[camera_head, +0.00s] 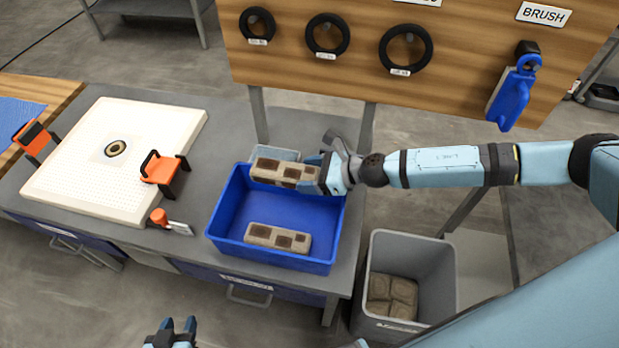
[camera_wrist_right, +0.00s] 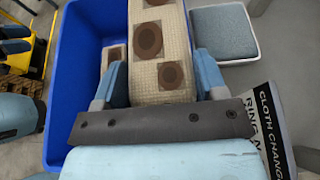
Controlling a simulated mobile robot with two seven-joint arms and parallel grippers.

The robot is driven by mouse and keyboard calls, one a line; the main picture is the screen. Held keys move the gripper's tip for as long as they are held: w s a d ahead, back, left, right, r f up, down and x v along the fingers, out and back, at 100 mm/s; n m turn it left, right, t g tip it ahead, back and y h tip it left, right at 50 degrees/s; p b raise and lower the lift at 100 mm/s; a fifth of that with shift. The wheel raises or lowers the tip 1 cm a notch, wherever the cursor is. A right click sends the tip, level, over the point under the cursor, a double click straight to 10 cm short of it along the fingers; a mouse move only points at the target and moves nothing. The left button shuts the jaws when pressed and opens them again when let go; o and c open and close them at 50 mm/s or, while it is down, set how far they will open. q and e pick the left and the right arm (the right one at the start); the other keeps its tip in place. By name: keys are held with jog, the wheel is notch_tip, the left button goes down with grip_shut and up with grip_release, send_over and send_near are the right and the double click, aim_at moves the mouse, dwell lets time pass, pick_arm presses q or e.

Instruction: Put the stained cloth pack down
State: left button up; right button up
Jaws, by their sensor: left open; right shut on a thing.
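A beige stained cloth pack (camera_head: 284,171) with dark brown blotches is held in my right gripper (camera_head: 325,173). The right wrist view shows this pack (camera_wrist_right: 160,42) between the two fingers of the right gripper (camera_wrist_right: 160,80). The pack is over the far side of the blue bin (camera_head: 226,213); I cannot tell how high above its floor. A second stained cloth pack (camera_head: 277,238) lies in the bin near its front wall. My left gripper (camera_head: 176,330) is open and empty at the bottom edge of the head view, in front of the bench.
A white perforated plate (camera_head: 75,165) with orange handles (camera_head: 163,170) and a scraper (camera_head: 170,222) lie left of the bin. A small light tray (camera_head: 287,154) is behind it. A grey bin (camera_head: 410,255) with brown packs stands right. A board with rings (camera_head: 327,35) rises behind.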

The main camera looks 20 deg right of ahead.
jog(key=shift+f, duration=0.45)
jog(key=shift+f+b, duration=0.3)
jog(key=shift+f, duration=0.05)
jog(key=o, duration=1)
jog(key=shift+c, duration=0.2)
